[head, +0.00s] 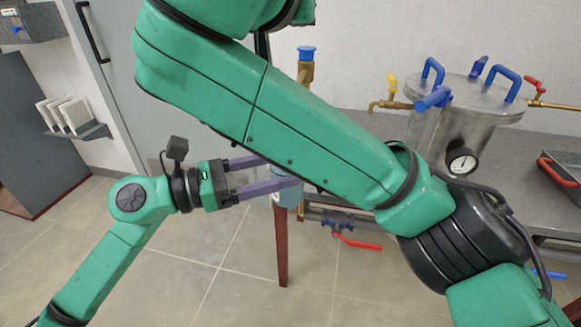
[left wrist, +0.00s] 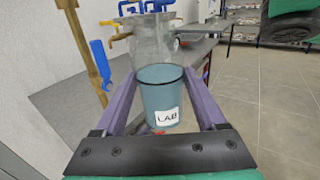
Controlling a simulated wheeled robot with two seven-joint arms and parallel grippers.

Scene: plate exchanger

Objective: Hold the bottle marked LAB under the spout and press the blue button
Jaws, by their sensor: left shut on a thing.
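The bottle marked LAB (left wrist: 160,95) is a blue-grey, open-topped vessel with a white label, upright between the fingers of my left gripper (left wrist: 155,88). In the head view my left gripper (head: 280,175) is shut on the bottle (head: 288,193), which is partly hidden by its fingers and my other arm. A blue knob (head: 307,50) tops a brass fitting (head: 305,72), whose lower part is hidden behind my arm. In the left wrist view a brass pipe (left wrist: 90,42) with a blue part (left wrist: 98,62) stands left of the bottle, apart from it. My right gripper is out of view.
A steel vessel (head: 478,105) with blue handles and a gauge (head: 462,161) stands on the grey bench (head: 530,150). A red-handled valve (head: 357,243) hangs below the bench.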

